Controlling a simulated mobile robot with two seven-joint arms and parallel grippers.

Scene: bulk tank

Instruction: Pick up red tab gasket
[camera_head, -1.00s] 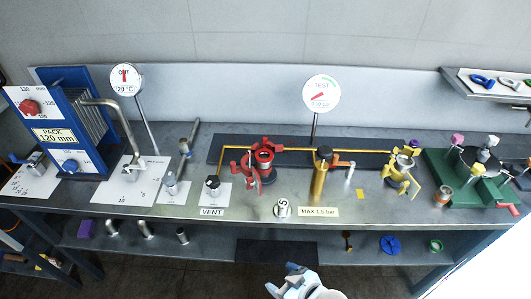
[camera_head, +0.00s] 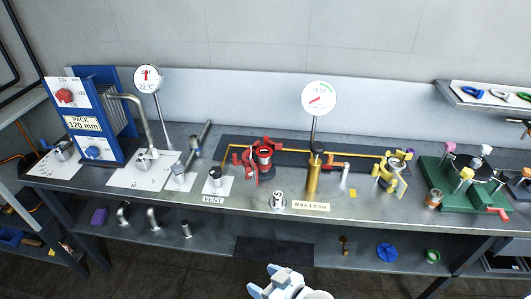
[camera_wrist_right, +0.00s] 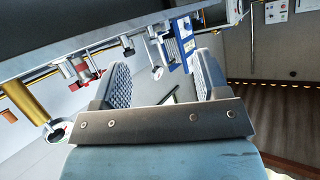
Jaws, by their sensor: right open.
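Several small coloured ring-like pieces lie on the wall shelf at the upper right in the head view: a blue one (camera_head: 474,89), a whitish one (camera_head: 500,94) and a green one at the picture's edge. They may be gaskets, but I cannot make out a red tab on any of them. My right gripper (camera_head: 272,282) shows at the bottom middle of the head view, in front of the bench and far from that shelf. In the right wrist view its two ridged fingers (camera_wrist_right: 160,85) stand apart with nothing between them. My left gripper is not in view.
The long grey bench (camera_head: 330,218) carries a blue plate pack (camera_head: 92,120), a red clamp fitting (camera_head: 263,158), a brass column (camera_head: 314,175), a yellow clamp (camera_head: 392,172) and a green fixture (camera_head: 458,190). A lower shelf (camera_head: 215,235) holds loose parts. The floor in front looks clear.

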